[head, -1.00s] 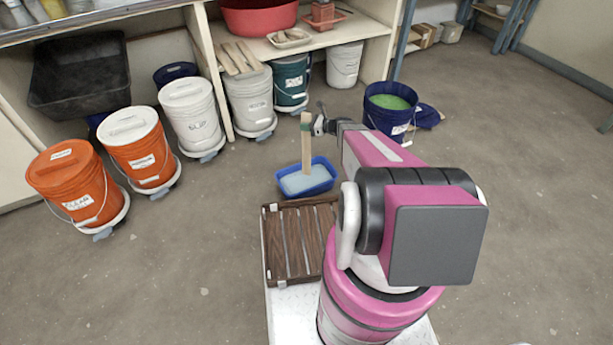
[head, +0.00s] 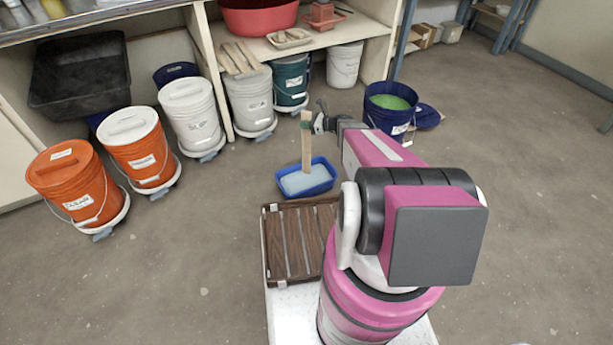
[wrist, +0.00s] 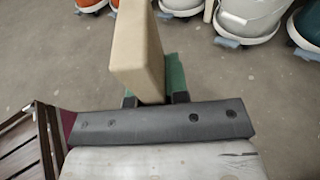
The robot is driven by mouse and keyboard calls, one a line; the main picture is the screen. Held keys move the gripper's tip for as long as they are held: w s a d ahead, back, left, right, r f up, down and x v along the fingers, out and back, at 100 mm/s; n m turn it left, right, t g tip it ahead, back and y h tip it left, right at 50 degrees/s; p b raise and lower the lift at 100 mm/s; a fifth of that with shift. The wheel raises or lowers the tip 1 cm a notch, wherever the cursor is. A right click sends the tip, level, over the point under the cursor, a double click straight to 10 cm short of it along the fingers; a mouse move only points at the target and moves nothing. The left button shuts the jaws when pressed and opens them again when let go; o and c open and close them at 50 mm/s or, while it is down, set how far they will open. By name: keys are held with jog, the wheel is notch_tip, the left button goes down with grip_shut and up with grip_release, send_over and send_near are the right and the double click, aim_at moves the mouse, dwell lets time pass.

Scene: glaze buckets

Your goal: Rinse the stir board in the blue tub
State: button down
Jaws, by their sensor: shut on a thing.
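The tub holds pale, bluish-white liquid that hides the board's lower tip. My gripper (head: 318,123) is shut on the board's upper part, above and just beyond the tub. The tub is not visible in the wrist view.
A navy bucket of green glaze (head: 391,105) stands right of my gripper, a dark blue lid (head: 428,116) beside it. Orange and white lidded buckets on dollies line the left and back. A brown slatted rack (head: 290,243) lies in front of the tub.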

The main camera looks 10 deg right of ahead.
aim_at(305, 114)
jog(key=shift+r, duration=2.55)
jog(key=shift+s, duration=0.1)
